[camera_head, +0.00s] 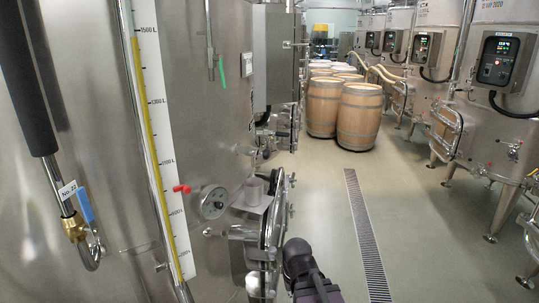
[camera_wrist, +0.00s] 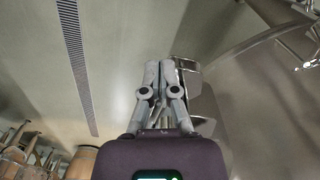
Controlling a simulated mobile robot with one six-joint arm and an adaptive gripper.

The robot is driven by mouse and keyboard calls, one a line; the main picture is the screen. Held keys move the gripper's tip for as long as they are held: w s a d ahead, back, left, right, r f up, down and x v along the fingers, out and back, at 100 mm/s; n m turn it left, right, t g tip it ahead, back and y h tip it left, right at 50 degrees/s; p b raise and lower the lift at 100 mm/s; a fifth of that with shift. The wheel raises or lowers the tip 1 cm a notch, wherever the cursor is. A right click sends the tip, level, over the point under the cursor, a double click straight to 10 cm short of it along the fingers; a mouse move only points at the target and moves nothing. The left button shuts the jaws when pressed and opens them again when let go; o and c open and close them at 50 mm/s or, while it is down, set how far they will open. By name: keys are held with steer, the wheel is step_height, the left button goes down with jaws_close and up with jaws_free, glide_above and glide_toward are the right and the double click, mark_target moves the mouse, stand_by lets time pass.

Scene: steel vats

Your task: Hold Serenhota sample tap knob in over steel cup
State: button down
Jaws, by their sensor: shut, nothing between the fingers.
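My gripper (camera_wrist: 159,66) is shut and empty in the wrist view. Shiny steel parts (camera_wrist: 187,66) show just right of its fingertips there; I cannot tell if one is the cup. In the head view only my dark arm shows at the bottom, below and right of the cup; the fingers do not show.
A hinged vat door (camera_head: 273,222) stands out below the cup. A yellow level gauge (camera_head: 160,130) and a blue-handled valve (camera_head: 84,206) are left. Barrels (camera_head: 359,116) stand behind. The floor by the drain (camera_head: 366,235) is clear.

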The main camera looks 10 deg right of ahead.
stand_by(0.4)
steer(key=m+t+y+p, duration=1)
steer(key=m+y+p, duration=0.45)
steer(key=m, duration=0.95)
glide_toward(269, 155)
steer(key=w+d+v, duration=0.1)
steer(key=v, duration=0.5)
steer(key=shift+s+a+f+y, duration=0.1)
steer(key=shift+f+y, duration=0.15)
steer(key=shift+y, duration=0.1)
steer(key=x, duration=1.4)
steer(key=shift+s+a+f, duration=0.1)
steer(key=shift+s+f, duration=0.05)
steer(key=shift+f, duration=0.05)
